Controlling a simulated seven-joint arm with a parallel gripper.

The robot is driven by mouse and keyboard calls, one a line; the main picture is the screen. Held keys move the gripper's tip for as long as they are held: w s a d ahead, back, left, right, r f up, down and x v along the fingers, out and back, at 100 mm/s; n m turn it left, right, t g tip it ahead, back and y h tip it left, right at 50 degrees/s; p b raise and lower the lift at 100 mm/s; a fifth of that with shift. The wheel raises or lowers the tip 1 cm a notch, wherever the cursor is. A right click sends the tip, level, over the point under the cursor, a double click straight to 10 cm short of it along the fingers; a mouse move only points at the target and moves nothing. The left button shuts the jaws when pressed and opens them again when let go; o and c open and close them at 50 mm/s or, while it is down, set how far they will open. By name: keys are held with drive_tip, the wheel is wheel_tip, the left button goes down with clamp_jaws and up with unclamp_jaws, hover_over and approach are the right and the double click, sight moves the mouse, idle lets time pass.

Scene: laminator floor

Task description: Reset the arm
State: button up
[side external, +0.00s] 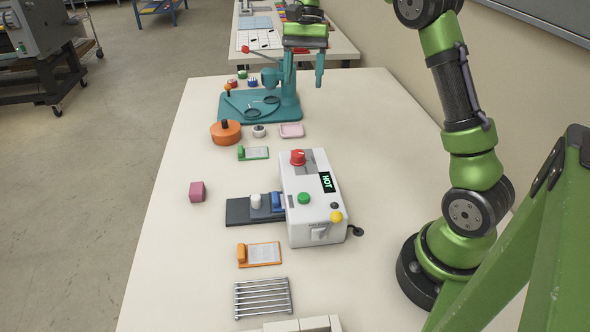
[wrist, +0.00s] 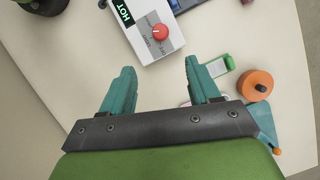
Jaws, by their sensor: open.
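My gripper (side external: 304,82) is at the far end of the table in the side external view, above or beside the teal press-like stand (side external: 232,108). Its two teal fingers point down and are apart, with nothing between them. How high they are over the stand I cannot tell. In the wrist view my gripper (wrist: 159,65) is open and empty, with the white laminator (wrist: 150,45) beyond the fingertips. The laminator (side external: 312,215) stands mid-table with a red knob, a green button and a lit HOT display.
The table also holds an orange round pot (side external: 226,134), a green-clipped card (side external: 254,153), a pink block (side external: 197,191), an orange-clipped card (side external: 262,254) and a wire rack (side external: 262,297). A pink dish (side external: 291,131) lies near the stand. The table's left front is clear.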

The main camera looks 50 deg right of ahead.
drive_tip(key=shift+r, duration=0.1)
drive_tip(key=s+a+n+t+h, duration=0.1)
drive_tip(key=s+a+n+t, duration=0.3)
drive_tip(key=s, duration=0.5)
drive_tip(key=s+a+n+t+h, duration=0.1)
drive_tip(key=s+a+n+t, duration=0.3)
drive_tip(key=s+a, duration=0.4)
drive_tip(key=shift+s+a+f+t, duration=0.3)
drive_tip(key=shift+s+a+t, duration=0.1)
drive_tip(key=shift+a+t, duration=0.3)
drive_tip(key=shift+o, duration=0.2)
